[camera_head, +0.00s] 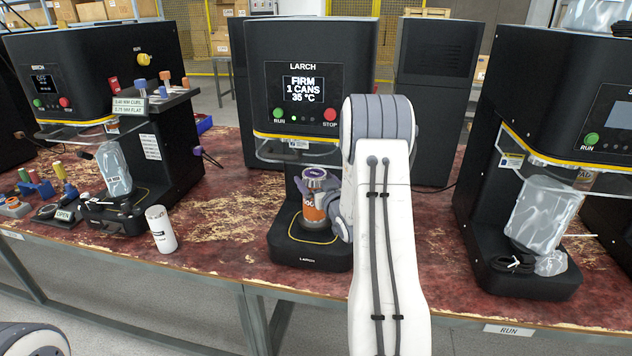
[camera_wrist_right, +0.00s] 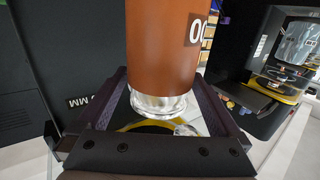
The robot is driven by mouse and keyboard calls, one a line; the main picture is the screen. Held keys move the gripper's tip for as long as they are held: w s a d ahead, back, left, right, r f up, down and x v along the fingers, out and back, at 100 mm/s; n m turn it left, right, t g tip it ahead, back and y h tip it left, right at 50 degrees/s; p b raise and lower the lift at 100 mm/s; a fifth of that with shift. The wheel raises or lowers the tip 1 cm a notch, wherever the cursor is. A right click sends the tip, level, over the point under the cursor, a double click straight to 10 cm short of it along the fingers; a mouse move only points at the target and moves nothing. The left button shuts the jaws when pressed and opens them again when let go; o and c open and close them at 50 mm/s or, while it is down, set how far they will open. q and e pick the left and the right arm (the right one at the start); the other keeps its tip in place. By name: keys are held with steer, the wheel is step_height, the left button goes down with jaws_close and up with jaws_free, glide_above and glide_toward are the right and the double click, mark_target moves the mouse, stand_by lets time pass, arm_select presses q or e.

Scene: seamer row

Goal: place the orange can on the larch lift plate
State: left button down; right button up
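The orange can (camera_head: 313,206), with silver ends, is upright at the larch machine, over the larch lift plate (camera_head: 296,236), which has a yellow ring. My right gripper (camera_head: 320,190) is around the can, with a dark purple finger on each side. In the right wrist view the orange can (camera_wrist_right: 165,50) stands between the fingertips, which appear to touch its sides. Its silver lower rim is just above or on the ringed plate; I cannot tell which. My right forearm hides part of the larch machine. My left gripper is out of view.
The larch machine (camera_head: 300,60) overhangs the plate, its screen reading "FIRM 1 CANS 35 °C". A white can (camera_head: 160,229) stands left on the red worn bench (camera_head: 215,225). Bagged items sit at the birch machine (camera_head: 113,170) and right machine (camera_head: 541,215). Bench between birch and larch is mostly clear.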

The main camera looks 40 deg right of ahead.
steer(key=shift+r, duration=0.25)
steer(key=f+b+v, duration=0.1)
steer(key=b+v, duration=0.1)
steer(key=v, duration=1)
steer(key=w+a+f+n+g+y, duration=0.1)
steer(key=w+a+n+g+y, duration=0.3)
steer(key=a, duration=0.8)
steer(key=s+a+f+n+g+y, duration=0.1)
steer(key=s+a+g, duration=0.1)
steer(key=a, duration=0.5)
steer(key=s+a+f+g, duration=0.1)
steer(key=a+g, duration=0.1)
steer(key=a, duration=0.6)
steer(key=s+a+n+g, duration=0.2)
steer(key=s+a+g, duration=0.2)
steer(key=s, duration=0.8)
steer(key=s+a+n+g, duration=0.3)
steer(key=s+a, duration=0.5)
steer(key=s, duration=0.5)
steer(key=shift+s+a+r+n+g+y, duration=0.35)
steer(key=shift+a+r+g+y, duration=0.1)
steer(key=shift+g, duration=0.45)
